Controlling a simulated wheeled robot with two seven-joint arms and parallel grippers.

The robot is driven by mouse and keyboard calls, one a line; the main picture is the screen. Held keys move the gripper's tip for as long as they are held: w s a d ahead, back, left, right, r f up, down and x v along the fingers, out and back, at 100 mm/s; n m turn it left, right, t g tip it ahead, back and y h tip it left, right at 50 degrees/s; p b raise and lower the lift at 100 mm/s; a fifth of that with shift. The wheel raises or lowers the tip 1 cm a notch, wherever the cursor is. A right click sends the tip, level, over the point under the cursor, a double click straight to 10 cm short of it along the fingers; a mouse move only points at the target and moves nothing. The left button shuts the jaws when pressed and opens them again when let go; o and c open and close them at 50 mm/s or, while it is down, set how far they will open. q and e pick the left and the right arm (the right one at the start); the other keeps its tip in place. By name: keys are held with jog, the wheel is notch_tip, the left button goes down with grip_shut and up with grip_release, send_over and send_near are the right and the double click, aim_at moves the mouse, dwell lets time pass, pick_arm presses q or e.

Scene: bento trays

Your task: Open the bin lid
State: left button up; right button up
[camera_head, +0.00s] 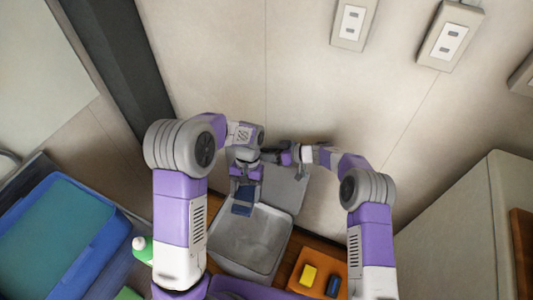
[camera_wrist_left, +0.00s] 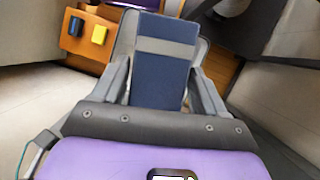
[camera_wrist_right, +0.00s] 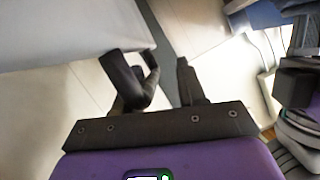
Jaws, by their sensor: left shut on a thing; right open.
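The grey bin (camera_head: 249,242) stands below my arms in the head view, and I see into its pale interior. Its grey lid (camera_head: 287,187) is raised at the bin's far side, by the wall. My left gripper (camera_head: 243,190) is shut on a dark blue box (camera_head: 242,208) with a grey band, held above the bin's far left part. The box also shows between the fingers in the left wrist view (camera_wrist_left: 165,65). My right gripper (camera_wrist_right: 155,65) is open.
A wooden surface right of the bin carries a yellow block (camera_head: 308,276) and a dark blue block (camera_head: 333,286). A blue tray (camera_head: 55,235) and a green-and-white bottle (camera_head: 142,247) are at the left. A pale cabinet (camera_head: 455,225) stands at the right. The wall is close behind.

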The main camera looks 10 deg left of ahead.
pick_arm(q)
jog(key=shift+r+p, duration=0.7)
jog(key=shift+r, duration=0.05)
pick_arm(e)
jog(key=v, duration=1.2)
